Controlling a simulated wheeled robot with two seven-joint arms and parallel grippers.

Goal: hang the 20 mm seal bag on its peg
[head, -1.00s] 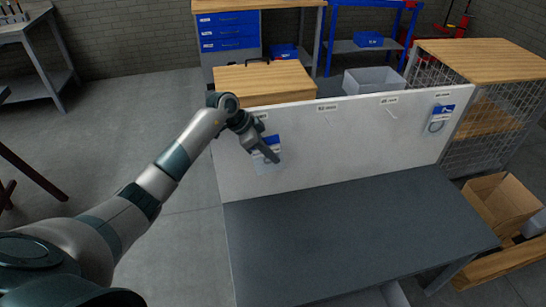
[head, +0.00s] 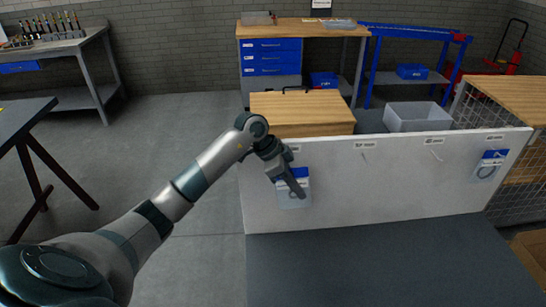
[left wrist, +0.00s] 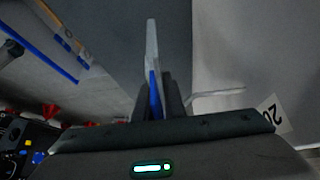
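My left gripper (head: 298,190) is in front of the left end of the white panel (head: 400,185). It is shut on the 20 mm seal bag (head: 302,172), which has a blue header and a clear lower part. In the left wrist view the bag (left wrist: 152,50) stands edge-on between the fingers (left wrist: 155,105). A pale bent peg (left wrist: 218,92) shows right of the fingers, beside a label reading "20" (left wrist: 272,115). Whether the bag's hole is around the peg is hidden. My right gripper is not in view.
Two bare pegs (head: 364,158) (head: 437,156) stick out along the panel. Another blue-headed bag (head: 488,168) with a ring hangs at the right end. A dark grey tabletop (head: 380,265) lies clear below. A grey bin (head: 418,118) and a wooden-topped box (head: 300,108) stand behind the panel.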

